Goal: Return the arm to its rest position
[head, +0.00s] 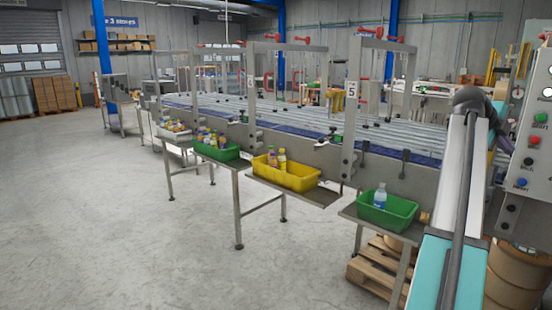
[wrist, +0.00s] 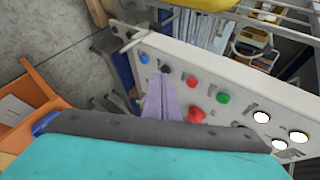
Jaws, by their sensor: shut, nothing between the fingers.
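My gripper (wrist: 162,80) shows in the wrist view as pale purple fingers, shut and empty. The fingertips lie over the grey control panel (wrist: 215,75), between its black button and its red button; I cannot tell how far they are from its face. In the head view my arm rises at the right in front of the machine, bends at the top and reaches toward the panel (head: 528,95). The fingertips are not clear there.
The panel carries blue (wrist: 144,58), red (wrist: 196,114) and green (wrist: 223,98) buttons. Left of my arm, a green bin (head: 400,221) holds a bottle and a yellow bin (head: 303,184) holds several items. A wooden pallet (head: 370,272) lies below. The floor (head: 110,230) at left is clear.

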